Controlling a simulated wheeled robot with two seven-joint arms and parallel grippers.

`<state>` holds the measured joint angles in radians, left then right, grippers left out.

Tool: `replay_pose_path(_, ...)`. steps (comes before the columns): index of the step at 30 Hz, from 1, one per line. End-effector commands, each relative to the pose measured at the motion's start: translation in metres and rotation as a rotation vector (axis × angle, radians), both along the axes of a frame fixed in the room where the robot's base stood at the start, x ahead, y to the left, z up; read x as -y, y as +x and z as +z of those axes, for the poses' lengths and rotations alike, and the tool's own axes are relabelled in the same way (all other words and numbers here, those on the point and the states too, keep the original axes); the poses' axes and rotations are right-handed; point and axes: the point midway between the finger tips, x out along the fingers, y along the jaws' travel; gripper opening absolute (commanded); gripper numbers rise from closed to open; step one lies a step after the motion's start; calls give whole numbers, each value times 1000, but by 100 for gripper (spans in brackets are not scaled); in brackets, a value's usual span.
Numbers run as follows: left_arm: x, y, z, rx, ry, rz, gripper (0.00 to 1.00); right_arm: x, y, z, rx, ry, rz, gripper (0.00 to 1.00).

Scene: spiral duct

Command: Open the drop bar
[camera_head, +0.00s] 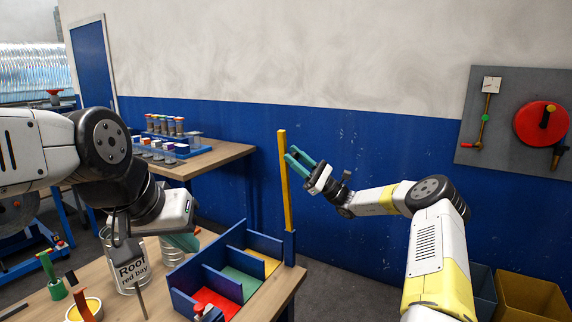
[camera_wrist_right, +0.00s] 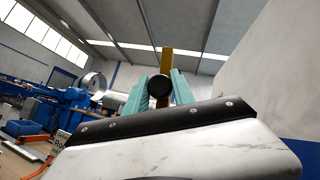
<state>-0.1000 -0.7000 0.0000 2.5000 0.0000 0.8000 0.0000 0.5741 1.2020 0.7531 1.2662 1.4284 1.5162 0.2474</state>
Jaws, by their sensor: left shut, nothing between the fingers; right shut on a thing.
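The drop bar (camera_head: 284,185) is a long yellow bar standing nearly upright, its lower end in a blue bracket (camera_head: 289,246) at the right end of the table. My right gripper (camera_head: 291,156) is at the bar's upper part, its teal fingers shut on it. In the right wrist view, a round black knob (camera_wrist_right: 159,86) sits between the two fingers, with the yellow bar (camera_wrist_right: 167,62) behind it. My left gripper (camera_head: 184,242) is shut and empty above the near table, behind the paint can and left of the divided tray. Its fingertips are partly hidden.
The blue divided tray (camera_head: 236,265) with red, green and yellow compartments is left of the bracket. A paint can (camera_head: 127,268) stands on the table (camera_head: 262,306). A grey wall panel (camera_head: 495,140) with a red wheel is at right. The blue wall stands behind the bar.

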Motion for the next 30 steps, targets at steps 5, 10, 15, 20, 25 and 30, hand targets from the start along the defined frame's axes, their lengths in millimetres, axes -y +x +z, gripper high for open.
replay_pose_path(5,0,0,0,0,0,0,0,3,5,-1,-16,5,-3,0)
replay_pose_path(10,0,0,0,0,0,0,0,3,5,-1,-18,5,-3,0)
replay_pose_path(15,0,0,0,0,0,0,0,3,5,-2,-17,4,-3,32)
replay_pose_path(20,0,0,0,0,0,0,0,3,5,-1,-16,5,-3,52)
replay_pose_path(25,0,0,0,0,0,0,0,3,5,-1,-15,5,-2,52)
replay_pose_path(30,0,0,0,0,0,0,0,5,4,-3,-15,6,-2,52)
